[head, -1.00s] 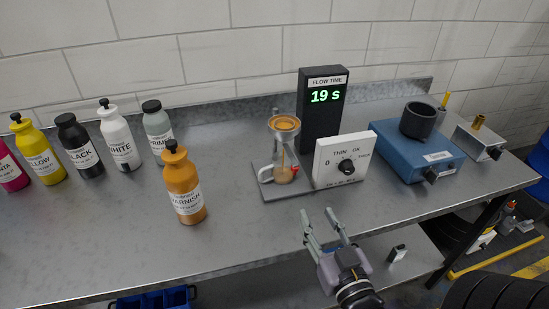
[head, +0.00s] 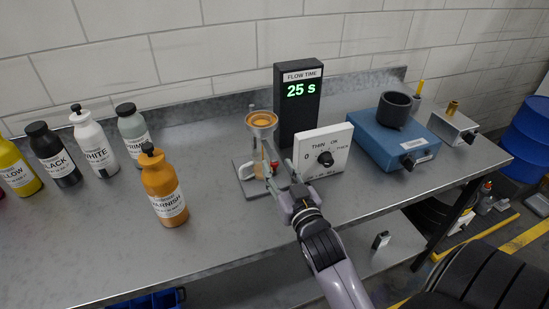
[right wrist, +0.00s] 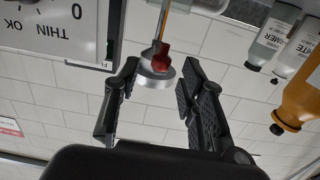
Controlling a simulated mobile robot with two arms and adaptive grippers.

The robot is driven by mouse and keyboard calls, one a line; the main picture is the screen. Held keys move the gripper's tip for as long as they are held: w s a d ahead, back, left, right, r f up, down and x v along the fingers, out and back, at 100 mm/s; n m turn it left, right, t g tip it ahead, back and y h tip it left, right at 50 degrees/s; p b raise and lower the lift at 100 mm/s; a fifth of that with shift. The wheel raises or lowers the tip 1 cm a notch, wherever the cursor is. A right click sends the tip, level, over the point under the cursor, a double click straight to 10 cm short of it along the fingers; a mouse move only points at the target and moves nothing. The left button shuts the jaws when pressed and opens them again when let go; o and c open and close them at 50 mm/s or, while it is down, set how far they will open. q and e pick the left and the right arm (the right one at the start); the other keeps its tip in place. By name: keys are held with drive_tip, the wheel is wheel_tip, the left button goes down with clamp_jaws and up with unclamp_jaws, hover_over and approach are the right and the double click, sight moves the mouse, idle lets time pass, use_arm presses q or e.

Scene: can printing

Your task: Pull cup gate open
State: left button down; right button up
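The flow cup (head: 262,121), with orange liquid at its top, sits on a stand above a grey base plate. A thin orange streak runs below it, also visible in the right wrist view. The red gate (right wrist: 160,58) shows beneath the cup's silver underside (right wrist: 155,87) in that upside-down view. My right gripper (head: 268,170) reaches the front of the stand. Its fingers (right wrist: 157,72) are apart, one on each side of the red gate; I see no clear contact. In the head view the fingers partly hide the gate. My left gripper is not in view.
The timer (head: 298,105) reads 25 s. A white dial panel (head: 322,150) stands close right of the stand. The varnish bottle (head: 163,190) stands to the left, with several other bottles behind. A blue machine (head: 392,140) is farther right. The front-left bench is clear.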

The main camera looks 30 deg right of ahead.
sight(276, 165)
drive_tip(key=shift+x, duration=1.8)
drive_tip(key=shift+c, duration=0.5)
clamp_jaws()
drive_tip(key=shift+p, duration=0.3)
